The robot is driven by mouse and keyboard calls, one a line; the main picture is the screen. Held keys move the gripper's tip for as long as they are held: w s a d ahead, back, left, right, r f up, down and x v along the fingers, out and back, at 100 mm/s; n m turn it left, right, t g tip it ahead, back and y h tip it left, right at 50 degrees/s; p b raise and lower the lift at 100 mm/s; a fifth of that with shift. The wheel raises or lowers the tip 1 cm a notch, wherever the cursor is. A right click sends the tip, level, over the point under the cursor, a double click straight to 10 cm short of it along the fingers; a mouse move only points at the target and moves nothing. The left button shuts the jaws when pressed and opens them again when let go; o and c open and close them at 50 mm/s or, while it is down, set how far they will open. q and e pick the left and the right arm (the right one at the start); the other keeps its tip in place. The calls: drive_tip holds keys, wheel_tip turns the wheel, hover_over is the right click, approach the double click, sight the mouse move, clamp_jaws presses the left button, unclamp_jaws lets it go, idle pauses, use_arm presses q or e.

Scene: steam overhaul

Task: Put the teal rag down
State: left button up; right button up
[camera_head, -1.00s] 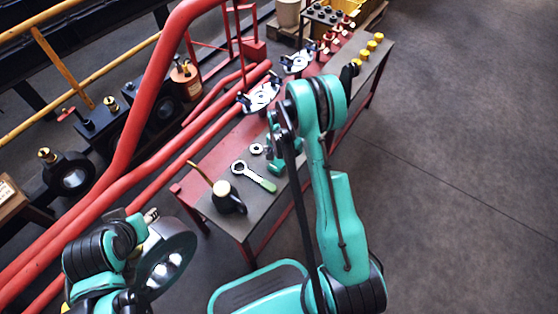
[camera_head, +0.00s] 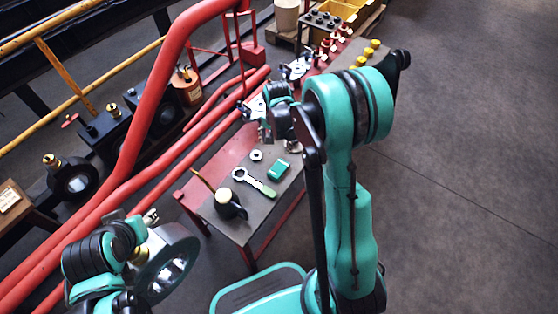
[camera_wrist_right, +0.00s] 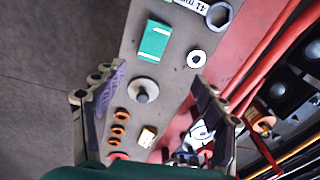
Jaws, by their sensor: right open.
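The teal rag (camera_head: 279,170) lies folded on the grey top of the bench, just right of the green-handled wrench (camera_head: 252,181). It also shows in the right wrist view (camera_wrist_right: 155,40), flat on the bench and clear of the fingers. My right gripper (camera_head: 265,135) is past the rag, farther along the bench and apart from it. In the right wrist view the gripper (camera_wrist_right: 150,92) has its two fingers wide apart with nothing between them. My left gripper (camera_head: 150,220) is at the lower left beside a large dark ring; its jaws are not clear.
A metal washer (camera_head: 257,155) and a dark oil can (camera_head: 229,205) stand on the bench. Yellow-capped parts (camera_head: 369,50) line its far end. Red pipes (camera_head: 130,170) run along the bench's left side. Open floor (camera_head: 470,170) lies to the right.

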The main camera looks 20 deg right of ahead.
drive_tip(key=s+a+r+n+t, duration=0.35)
drive_tip(key=s+r, duration=0.35)
drive_tip(key=r, duration=0.6)
drive_tip(key=s+a+r+n+t, duration=0.1)
drive_tip(key=s+a+r+n, duration=0.1)
drive_tip(key=s, duration=0.4)
drive_tip(key=s+a+r+n+t, duration=0.1)
drive_tip(key=s+r+n, duration=0.1)
drive_tip(key=s+n, duration=0.2)
drive_tip(key=shift+s+a+n+t, duration=0.35)
drive_tip(key=shift+s+a, duration=0.05)
drive_tip(key=shift+s, duration=0.55)
